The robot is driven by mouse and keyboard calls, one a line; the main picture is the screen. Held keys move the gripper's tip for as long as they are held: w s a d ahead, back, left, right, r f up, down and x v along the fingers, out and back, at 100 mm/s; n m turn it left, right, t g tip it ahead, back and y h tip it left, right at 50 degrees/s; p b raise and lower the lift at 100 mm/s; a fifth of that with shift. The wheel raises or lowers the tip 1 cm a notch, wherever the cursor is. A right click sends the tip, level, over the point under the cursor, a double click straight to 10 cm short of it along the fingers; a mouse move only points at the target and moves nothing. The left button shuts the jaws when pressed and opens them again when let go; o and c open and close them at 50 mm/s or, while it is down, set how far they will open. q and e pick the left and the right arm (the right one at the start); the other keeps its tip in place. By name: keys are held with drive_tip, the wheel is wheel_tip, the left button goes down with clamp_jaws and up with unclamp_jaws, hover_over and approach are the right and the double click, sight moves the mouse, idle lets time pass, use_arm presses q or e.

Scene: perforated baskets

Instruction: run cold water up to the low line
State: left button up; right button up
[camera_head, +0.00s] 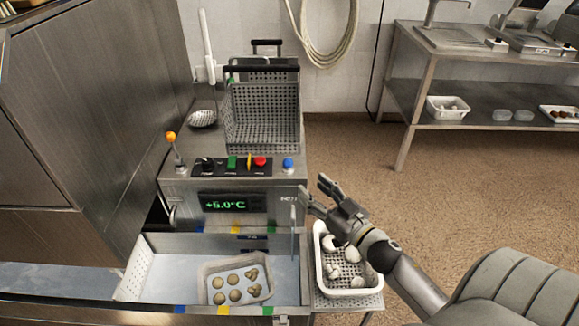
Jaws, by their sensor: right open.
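A steel basin (135,270) sits open at the front of a metal machine. Its floor looks pale blue-grey, and I cannot tell whether it holds water. No low line is readable. The machine's panel has a blue button (288,164), a red button (260,162), a green switch (232,163), a black knob (207,164) and an orange-tipped lever (171,138). The display (223,205) reads +5.0°C. My right gripper (314,189) is open and empty, just right of the machine's front, below and right of the blue button. My left gripper is out of view.
A tray (207,269) of round pieces sits in the basin. A white basket (319,265) of pale pieces stands beside it, under my right arm. A perforated basket (262,115) stands on top of the machine. A steel table (421,65) stands back right, with open floor before it.

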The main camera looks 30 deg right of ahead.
sight(289, 167)
drive_tip(key=shift+g+y, duration=0.3)
drive_tip(key=shift+y, duration=0.2)
drive_tip(key=w, duration=0.3)
drive_tip(key=w+p, duration=0.1)
drive_tip(key=w, duration=0.6)
drive_tip(key=shift+w+a, duration=0.25)
drive_tip(key=shift+a, duration=0.05)
drive_tip(key=c, duration=0.9)
drive_tip(key=shift+a, duration=0.1)
clamp_jaws()
